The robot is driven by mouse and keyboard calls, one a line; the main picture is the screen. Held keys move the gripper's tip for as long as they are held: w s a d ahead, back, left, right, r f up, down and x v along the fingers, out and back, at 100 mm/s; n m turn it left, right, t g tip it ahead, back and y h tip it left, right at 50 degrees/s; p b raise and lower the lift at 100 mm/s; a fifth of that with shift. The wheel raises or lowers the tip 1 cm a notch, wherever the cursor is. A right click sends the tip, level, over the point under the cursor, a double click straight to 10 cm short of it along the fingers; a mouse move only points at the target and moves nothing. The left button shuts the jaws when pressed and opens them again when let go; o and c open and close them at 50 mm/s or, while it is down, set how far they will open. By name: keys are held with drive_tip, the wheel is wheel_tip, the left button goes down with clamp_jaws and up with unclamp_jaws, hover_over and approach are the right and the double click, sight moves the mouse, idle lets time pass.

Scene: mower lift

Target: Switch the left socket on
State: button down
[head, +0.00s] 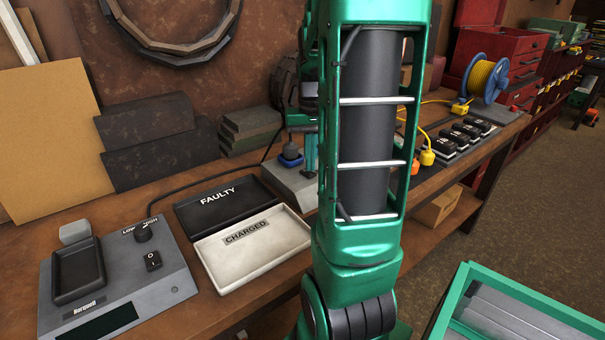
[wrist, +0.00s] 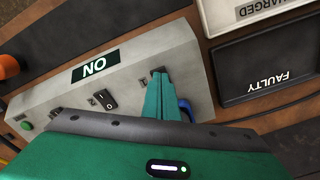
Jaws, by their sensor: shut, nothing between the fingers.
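The grey socket box (wrist: 135,65) fills the left and middle of the wrist view, with a dark plate that reads ON upside down. One black rocker switch (wrist: 106,100) shows clear of my fingers. My gripper (wrist: 158,72) is shut and empty, its green fingertips over the box beside the blue plug (wrist: 185,109). The fingertips cover the spot by that plug, so the switch there is mostly hidden and its position cannot be told. In the head view the socket box (head: 287,178) and blue plug (head: 290,155) show left of my arm, which hides the box's right part.
The FAULTY tray (head: 225,205) and CHARGED tray (head: 275,253) lie just left of the box. An orange plug (head: 427,157) and a blue cable reel (head: 487,80) are to the right.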

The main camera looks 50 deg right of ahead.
sight(310, 174)
drive_tip(key=shift+f, duration=0.7)
idle(0.5)
wheel_tip(310, 174, up, 7)
idle(1.0)
idle(0.4)
drive_tip(key=s+a+f+n, duration=0.1)
drive_tip(key=s+a+f, duration=0.1)
drive_tip(key=s+a, duration=0.5)
drive_tip(key=s+a+f+n, duration=0.1)
drive_tip(key=s+a+f, duration=0.1)
drive_tip(key=s+a, duration=0.5)
drive_tip(key=a, duration=0.3)
drive_tip(key=shift+a+f, duration=0.2)
drive_tip(key=shift+f, duration=0.2)
drive_tip(key=shift+d, duration=0.1)
